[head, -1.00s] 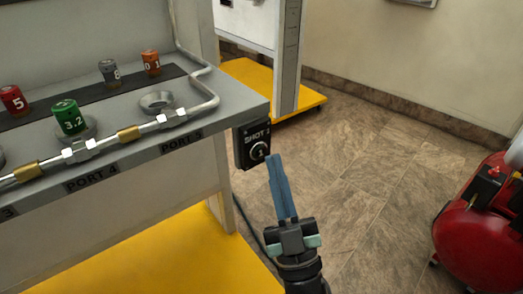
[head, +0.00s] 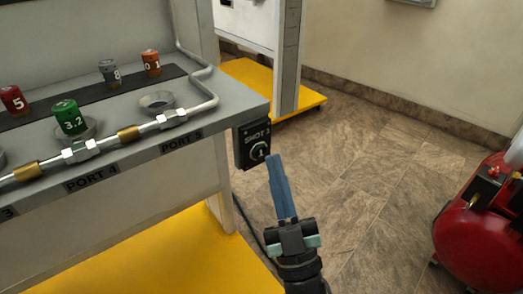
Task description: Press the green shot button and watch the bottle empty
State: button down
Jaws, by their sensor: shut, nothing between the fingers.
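A dark box labelled SHOT 1 (head: 251,137) hangs at the right front corner of the grey bench. Its round button (head: 259,152) is marked 1 and looks white and dark, not clearly green. My gripper (head: 273,158) is shut and empty, with its blue fingers pointing up at the box. The fingertips are just right of the button, and I cannot tell whether they touch it. A green cylinder marked 3.2 (head: 69,117) stands in a bench port. I cannot make out a bottle.
Red, grey and orange numbered cylinders (head: 109,71) stand on the bench (head: 235,95). A metal pipe with fittings (head: 172,118) runs along its front. A red tank machine (head: 480,240) stands at right. Tiled floor (head: 370,170) lies open between them.

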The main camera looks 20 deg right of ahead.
jog(key=shift+w, duration=0.1)
dwell(0.3)
jog(key=shift+w+a, duration=0.2)
jog(key=shift+w, duration=0.15)
jog(key=shift+w+b, duration=0.25)
jog(key=shift+b, duration=0.1)
dwell(0.3)
jog(key=shift+s, duration=0.15)
jog(key=shift+s+d+p, duration=0.2)
jog(key=shift+s+p, duration=0.2)
jog(key=shift+s, duration=0.15)
jog(key=s+d+p, duration=0.2)
jog(key=s, duration=0.3)
jog(key=shift+s+p, duration=0.3)
jog(key=shift+s, duration=0.05)
